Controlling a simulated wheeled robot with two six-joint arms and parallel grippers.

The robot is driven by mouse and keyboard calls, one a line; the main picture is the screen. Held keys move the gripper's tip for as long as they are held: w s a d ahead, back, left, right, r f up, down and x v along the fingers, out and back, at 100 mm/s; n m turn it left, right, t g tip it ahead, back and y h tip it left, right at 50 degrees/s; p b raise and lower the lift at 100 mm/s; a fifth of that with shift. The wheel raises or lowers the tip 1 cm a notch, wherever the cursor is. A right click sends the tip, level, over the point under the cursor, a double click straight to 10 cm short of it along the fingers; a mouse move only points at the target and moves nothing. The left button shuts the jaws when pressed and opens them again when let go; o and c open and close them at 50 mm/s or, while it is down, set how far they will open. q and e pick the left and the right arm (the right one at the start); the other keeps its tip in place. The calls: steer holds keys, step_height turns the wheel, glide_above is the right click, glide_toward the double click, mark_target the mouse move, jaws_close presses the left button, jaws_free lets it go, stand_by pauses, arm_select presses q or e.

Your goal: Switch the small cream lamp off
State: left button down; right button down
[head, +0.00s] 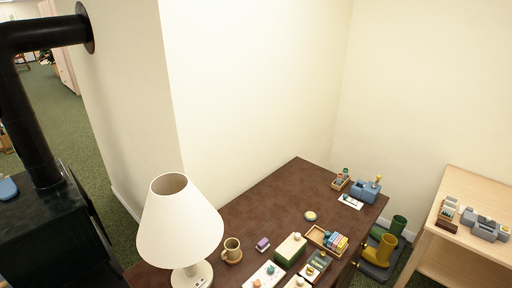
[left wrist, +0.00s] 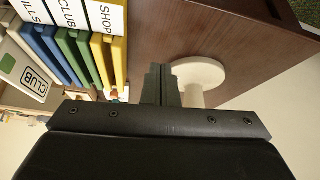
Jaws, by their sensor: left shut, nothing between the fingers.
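A lamp with a cream conical shade (head: 179,226) stands upright on the brown table in the head view. Its round base (head: 192,278) carries a small dark-marked detail that looks like a switch. Whether it is lit I cannot tell. In the left wrist view a pale round disc with a short stem (left wrist: 199,77) is close by the fingers; I cannot tell whether it belongs to this lamp. My left gripper (left wrist: 161,70) is shut and empty, its fingertips just left of the disc in the picture. Neither gripper shows in the head view.
The brown table (head: 275,207) holds a mug (head: 232,246), a green box (head: 291,249), a tray of coloured pieces (head: 318,236) and a blue device (head: 367,191). Coloured folders (left wrist: 75,52) are left of my fingers. A black stove (head: 45,232) stands left; boots (head: 386,247) stand right.

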arm_select(q)
steer(key=s+a+r+n+g+y, duration=0.1)
steer(key=s+a+r+n+y, duration=0.2)
steer(key=s, duration=0.8)
steer(key=s+a+r+n+y, duration=0.15)
steer(key=s+r+n, duration=0.3)
steer(key=s, duration=0.55)
step_height(320, 180, down, 25)
steer(key=g+b, duration=0.1)
steer(key=b, duration=0.1)
steer(key=s+f+g+b, duration=0.1)
steer(key=s+f+b, duration=0.1)
steer(key=s+f, duration=1.3)
step_height(320, 180, down, 4)
steer(key=shift+s+d+f+g+b, duration=0.15)
steer(key=shift+s+d+g+b, duration=0.1)
steer(key=shift+d+g+b, duration=0.05)
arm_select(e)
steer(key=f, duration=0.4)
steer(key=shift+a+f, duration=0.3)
